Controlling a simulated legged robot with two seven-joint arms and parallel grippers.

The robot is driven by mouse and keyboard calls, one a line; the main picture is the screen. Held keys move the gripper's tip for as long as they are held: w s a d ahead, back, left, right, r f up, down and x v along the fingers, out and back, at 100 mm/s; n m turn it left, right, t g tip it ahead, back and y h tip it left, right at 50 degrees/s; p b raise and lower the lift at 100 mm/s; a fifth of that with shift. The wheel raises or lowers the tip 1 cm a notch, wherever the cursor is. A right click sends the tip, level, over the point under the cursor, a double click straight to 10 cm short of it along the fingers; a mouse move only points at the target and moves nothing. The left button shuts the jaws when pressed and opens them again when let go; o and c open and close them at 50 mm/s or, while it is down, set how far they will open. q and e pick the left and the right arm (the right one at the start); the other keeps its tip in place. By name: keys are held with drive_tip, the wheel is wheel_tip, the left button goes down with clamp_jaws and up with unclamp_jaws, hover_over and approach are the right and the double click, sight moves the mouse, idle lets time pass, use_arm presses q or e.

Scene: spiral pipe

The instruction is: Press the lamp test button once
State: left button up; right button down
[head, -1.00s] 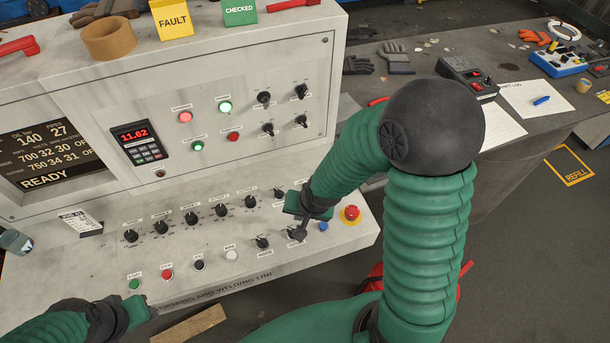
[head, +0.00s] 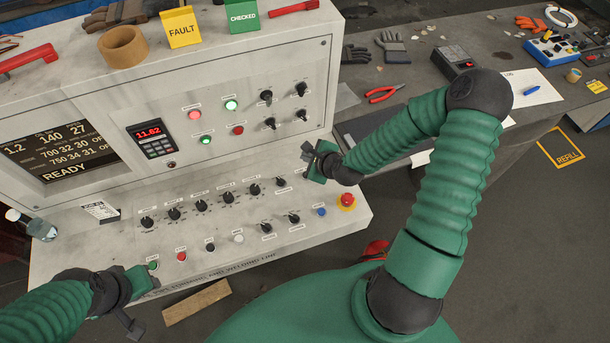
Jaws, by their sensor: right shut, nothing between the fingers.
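The console's sloped front panel (head: 205,225) carries a row of push buttons: green (head: 153,265), red (head: 181,256), black (head: 210,247) and white (head: 238,238). A blue button (head: 321,211) sits at the right, beside the red emergency stop (head: 346,200) on its yellow base. The small labels are too blurred to tell which button is the lamp test. My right gripper (head: 307,152) is shut and empty, raised above the panel's right part and apart from the buttons. My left gripper (head: 150,279) is at the panel's front left edge near the green button; its fingers are unclear.
Rotary knobs (head: 200,205) line the slope above the buttons. The upright panel has indicator lamps (head: 231,105), more knobs and a keypad display (head: 150,138) reading 11.62. Yellow FAULT (head: 181,27) and green CHECKED (head: 241,14) signs stand on top. A workbench (head: 410,90) is at right.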

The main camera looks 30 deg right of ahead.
drive_tip(key=f+b, duration=0.1)
drive_tip(key=f, duration=0.1)
drive_tip(key=f+b, duration=0.4)
drive_tip(key=f, duration=0.1)
drive_tip(key=shift+d, duration=0.4)
drive_tip(key=shift+a+f+b, duration=0.1)
drive_tip(key=shift+f+b, duration=0.15)
drive_tip(key=shift+b, duration=0.2)
drive_tip(key=shift+a, duration=0.1)
drive_tip(key=shift+f, duration=0.15)
idle(0.8)
drive_tip(key=shift+f, duration=0.2)
